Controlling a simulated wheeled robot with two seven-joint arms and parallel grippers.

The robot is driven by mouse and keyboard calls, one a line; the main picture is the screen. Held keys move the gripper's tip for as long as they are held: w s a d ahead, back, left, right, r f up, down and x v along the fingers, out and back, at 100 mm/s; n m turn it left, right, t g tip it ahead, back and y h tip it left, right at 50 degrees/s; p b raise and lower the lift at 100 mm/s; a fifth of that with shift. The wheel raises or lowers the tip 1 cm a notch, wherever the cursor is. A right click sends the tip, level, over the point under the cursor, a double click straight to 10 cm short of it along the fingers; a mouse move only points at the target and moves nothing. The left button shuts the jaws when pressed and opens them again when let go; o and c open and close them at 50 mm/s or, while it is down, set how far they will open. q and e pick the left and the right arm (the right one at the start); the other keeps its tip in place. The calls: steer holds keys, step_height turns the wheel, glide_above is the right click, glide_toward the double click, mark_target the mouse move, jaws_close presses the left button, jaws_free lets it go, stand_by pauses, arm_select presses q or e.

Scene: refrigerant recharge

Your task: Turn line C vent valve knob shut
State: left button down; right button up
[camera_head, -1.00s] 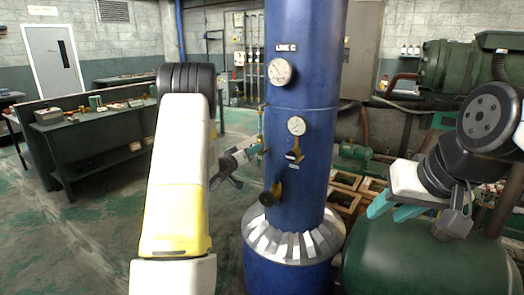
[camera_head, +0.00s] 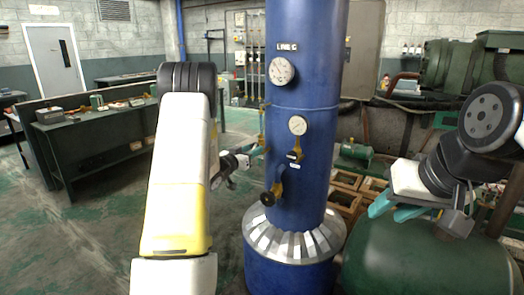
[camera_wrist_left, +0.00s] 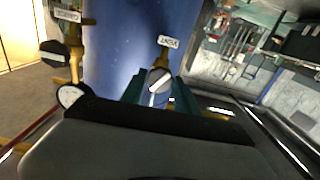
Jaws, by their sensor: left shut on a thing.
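The blue column (camera_head: 305,90) carries a "LINE C" label. In the left wrist view, the vent valve knob (camera_wrist_left: 158,80) is a grey round knob with a pale bar across its face, below a "VENT" tag (camera_wrist_left: 168,42) on a brass fitting. The teal fingers of my left gripper (camera_wrist_left: 160,92) are on both sides of the knob, shut on it. In the head view, my left gripper (camera_head: 257,150) reaches the column's left side; the knob is hard to make out there. My right gripper (camera_head: 392,210) is open and empty, at the right.
A charge valve knob (camera_wrist_left: 54,53) and a gauge (camera_wrist_left: 70,96) are near the left gripper. Two gauges, one upper (camera_head: 281,71), and a black-handled valve (camera_head: 268,198) are on the column's front. A green tank (camera_head: 420,260) is below my right gripper.

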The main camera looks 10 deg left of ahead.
arm_select(q)
steer(key=m, duration=0.3)
steer(key=shift+a+r, duration=0.1)
steer(key=m, duration=0.2)
steer(key=shift+m, duration=0.4)
steer(key=shift+a+m, duration=0.1)
steer(key=shift+m, duration=0.7)
steer(key=m, duration=0.2)
steer(key=shift+m, duration=0.3)
steer(key=c, duration=1.3)
jaws_free()
steer(key=shift+m, duration=0.5)
steer(key=shift+c, duration=0.2)
steer(key=o, duration=0.3)
steer(key=shift+s, duration=0.1)
